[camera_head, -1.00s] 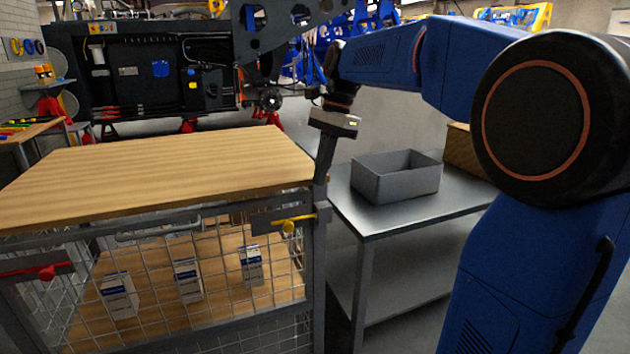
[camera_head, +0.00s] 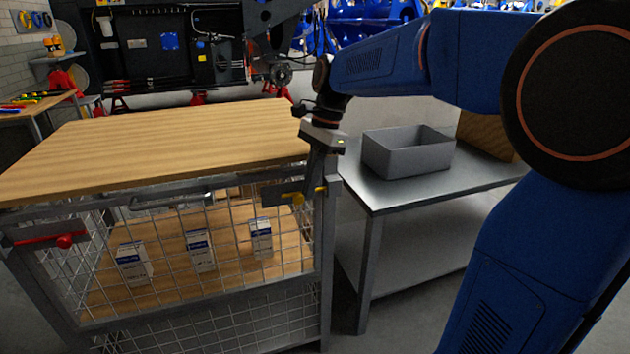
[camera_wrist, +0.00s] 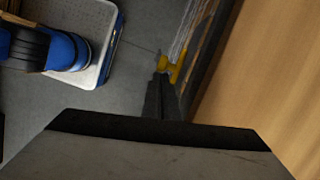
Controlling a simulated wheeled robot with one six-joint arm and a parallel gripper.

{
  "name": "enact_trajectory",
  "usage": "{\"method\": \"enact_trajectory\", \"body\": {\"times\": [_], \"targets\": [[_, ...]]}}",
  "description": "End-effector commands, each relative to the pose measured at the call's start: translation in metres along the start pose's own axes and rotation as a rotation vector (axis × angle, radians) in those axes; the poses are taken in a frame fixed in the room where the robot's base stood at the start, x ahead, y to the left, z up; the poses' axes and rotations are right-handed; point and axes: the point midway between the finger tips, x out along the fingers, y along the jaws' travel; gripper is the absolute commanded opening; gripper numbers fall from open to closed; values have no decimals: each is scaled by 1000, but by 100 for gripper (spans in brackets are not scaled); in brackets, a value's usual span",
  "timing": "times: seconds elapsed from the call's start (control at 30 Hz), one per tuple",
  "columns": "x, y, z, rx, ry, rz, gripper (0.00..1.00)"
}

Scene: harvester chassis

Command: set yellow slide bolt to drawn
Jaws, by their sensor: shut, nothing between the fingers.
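The yellow slide bolt (camera_head: 297,198) sits on a grey plate at the upper right of the mesh cage's front, just under the wooden top. Its knob shows left of my gripper and a short yellow end shows to the right. My gripper (camera_head: 309,197) points down, its fingers shut and empty, and crosses in front of the bolt's rod. In the wrist view, the shut fingertips (camera_wrist: 161,78) are beside the yellow bolt (camera_wrist: 173,72); I cannot tell whether they touch. Part of the rod is hidden behind the fingers.
A red slide bolt (camera_head: 62,241) is on the cage's left side. Several white boxes stand inside behind the mesh. The wooden top (camera_head: 170,140) overhangs near my gripper. A steel table (camera_head: 400,190) with a grey bin (camera_head: 408,155) stands to the right.

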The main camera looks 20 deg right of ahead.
Motion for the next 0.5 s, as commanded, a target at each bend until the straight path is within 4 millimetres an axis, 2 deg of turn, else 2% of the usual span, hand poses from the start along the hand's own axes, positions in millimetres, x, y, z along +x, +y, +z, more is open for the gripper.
{"method": "enact_trajectory", "body": {"times": [0.3,0.5], "targets": [[0,0,2,0,0,0,0],[6,-6,22,-4,0,0,0]]}}
